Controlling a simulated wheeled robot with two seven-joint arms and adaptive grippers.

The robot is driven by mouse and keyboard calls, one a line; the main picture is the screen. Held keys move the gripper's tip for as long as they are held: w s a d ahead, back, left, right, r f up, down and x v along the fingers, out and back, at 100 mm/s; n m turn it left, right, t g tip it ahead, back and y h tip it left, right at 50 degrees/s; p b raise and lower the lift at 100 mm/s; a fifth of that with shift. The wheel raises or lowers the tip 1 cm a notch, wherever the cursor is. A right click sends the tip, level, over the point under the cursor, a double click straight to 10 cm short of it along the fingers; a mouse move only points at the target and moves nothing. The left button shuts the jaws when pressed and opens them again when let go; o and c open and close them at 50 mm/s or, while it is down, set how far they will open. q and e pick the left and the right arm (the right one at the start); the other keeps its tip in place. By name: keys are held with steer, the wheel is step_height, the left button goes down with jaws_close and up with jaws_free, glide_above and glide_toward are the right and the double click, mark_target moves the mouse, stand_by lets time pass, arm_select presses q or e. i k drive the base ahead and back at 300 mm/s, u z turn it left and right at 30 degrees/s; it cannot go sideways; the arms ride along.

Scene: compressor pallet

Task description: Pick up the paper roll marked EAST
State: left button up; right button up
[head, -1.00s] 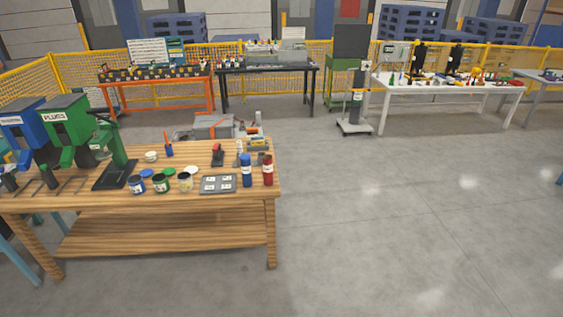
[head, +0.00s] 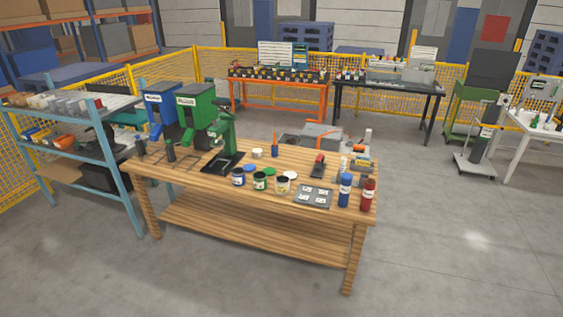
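I cannot make out a paper roll marked EAST in the head view. A wooden workbench (head: 250,222) stands in the middle. On it are a blue bottle (head: 345,190), a red bottle (head: 368,194), small open tins such as a green one (head: 260,181), and a grey tray (head: 305,201) with white labels. Small white items stand at the bench's far right corner, too small to identify. Neither of my grippers shows in the view.
A blue shelf rack (head: 75,137) with bins stands left of the bench. An orange table (head: 280,90) and a black table (head: 385,93) stand behind, before a yellow mesh fence (head: 140,78). A white table (head: 540,128) is at the right. The floor (head: 450,250) at front right is clear.

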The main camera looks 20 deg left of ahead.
mark_target(343, 162)
steer(key=u, duration=0.55)
steer(key=i, duration=1.3)
steer(key=z, duration=0.35)
